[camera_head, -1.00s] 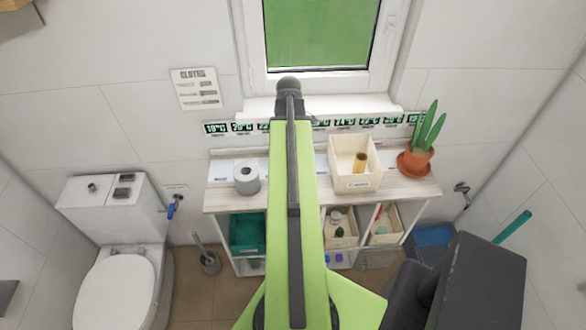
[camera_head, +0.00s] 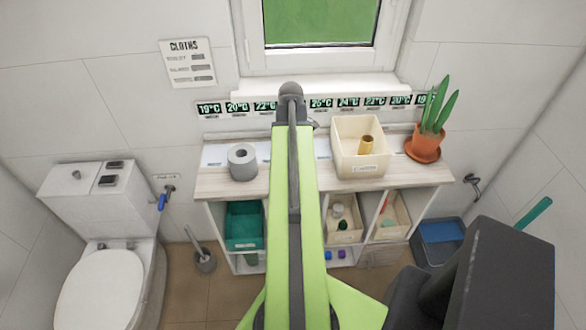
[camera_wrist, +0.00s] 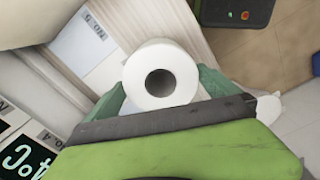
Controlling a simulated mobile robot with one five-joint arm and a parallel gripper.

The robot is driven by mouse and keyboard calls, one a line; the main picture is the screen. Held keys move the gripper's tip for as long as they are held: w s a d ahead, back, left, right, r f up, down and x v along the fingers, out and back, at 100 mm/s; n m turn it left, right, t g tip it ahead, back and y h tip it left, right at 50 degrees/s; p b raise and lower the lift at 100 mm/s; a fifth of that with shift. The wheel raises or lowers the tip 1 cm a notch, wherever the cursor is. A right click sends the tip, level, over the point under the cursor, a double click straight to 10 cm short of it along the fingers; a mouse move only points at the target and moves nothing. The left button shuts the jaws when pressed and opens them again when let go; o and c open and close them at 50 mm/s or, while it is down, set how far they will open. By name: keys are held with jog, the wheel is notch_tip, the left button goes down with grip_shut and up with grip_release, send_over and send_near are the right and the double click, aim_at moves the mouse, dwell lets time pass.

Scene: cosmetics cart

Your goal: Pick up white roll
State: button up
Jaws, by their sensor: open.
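The white roll (camera_head: 242,173) stands upright on the left part of the shelf top in the head view. In the wrist view the roll (camera_wrist: 183,75) is large and its dark core hole faces me. My gripper (camera_wrist: 162,82) has two teal fingers, spread apart, one to the left and one to the right of the roll's lower part. Whether they touch it I cannot tell. In the head view my green arm hides the middle of the shelf top, and the gripper itself does not show there.
A cream box (camera_head: 347,163) with a brown tube (camera_head: 366,144) stands on the shelf top (camera_head: 220,185), right of my arm. A potted plant (camera_head: 424,146) is at its right end. The toilet (camera_head: 101,283) is at left. Bins fill the lower compartments.

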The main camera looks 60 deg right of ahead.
jog(key=f+b, duration=0.5)
jog(key=shift+s+f, duration=0.2)
jog(key=shift+r, duration=0.2)
jog(key=c, duration=1.3)
jog(key=shift+r, duration=0.1)
